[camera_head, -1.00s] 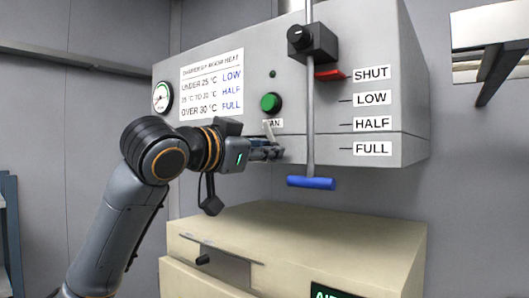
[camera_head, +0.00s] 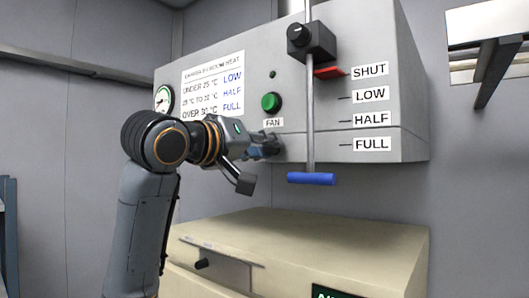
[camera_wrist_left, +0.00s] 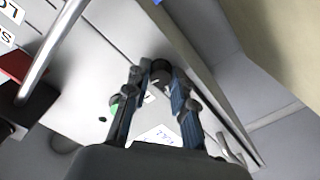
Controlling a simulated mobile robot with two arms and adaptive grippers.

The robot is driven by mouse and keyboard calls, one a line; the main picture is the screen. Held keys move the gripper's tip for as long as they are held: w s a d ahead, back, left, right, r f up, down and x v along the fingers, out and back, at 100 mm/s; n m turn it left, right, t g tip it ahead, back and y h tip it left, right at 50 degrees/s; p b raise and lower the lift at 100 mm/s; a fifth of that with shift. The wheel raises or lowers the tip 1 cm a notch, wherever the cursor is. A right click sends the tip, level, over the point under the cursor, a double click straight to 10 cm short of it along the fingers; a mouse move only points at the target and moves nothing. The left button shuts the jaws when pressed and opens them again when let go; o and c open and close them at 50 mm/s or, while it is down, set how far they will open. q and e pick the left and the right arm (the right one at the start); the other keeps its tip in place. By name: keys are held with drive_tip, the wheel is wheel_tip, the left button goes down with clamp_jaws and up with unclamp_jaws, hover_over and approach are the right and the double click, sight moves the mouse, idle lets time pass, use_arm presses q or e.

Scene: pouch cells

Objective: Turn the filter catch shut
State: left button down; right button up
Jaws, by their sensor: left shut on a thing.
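My left gripper (camera_head: 272,147) is at the lower front of the grey housing (camera_head: 375,45), just below the FAN label. In the left wrist view its two fingers (camera_wrist_left: 159,76) close around a small dark round piece (camera_wrist_left: 161,66) at the housing face, which looks like the filter catch's pivot. In the head view the fingers cover the catch, so its angle cannot be told. My right gripper is not in view.
A grey rod with a blue handle (camera_head: 311,179) hangs just right of the gripper. The green fan button (camera_head: 271,103) is above it. A red pointer (camera_head: 329,72) sits by the SHUT label. A beige cabinet (camera_head: 330,235) stands below.

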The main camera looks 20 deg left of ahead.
use_arm(q)
drive_tip(key=shift+n+b, duration=0.35)
drive_tip(key=shift+n, duration=0.85)
drive_tip(key=shift+r, duration=0.1)
drive_tip(key=c, duration=1.3)
unclamp_jaws()
drive_tip(key=shift+o, duration=0.9)
drive_tip(key=shift+w, duration=0.1)
drive_tip(key=v, duration=1.2)
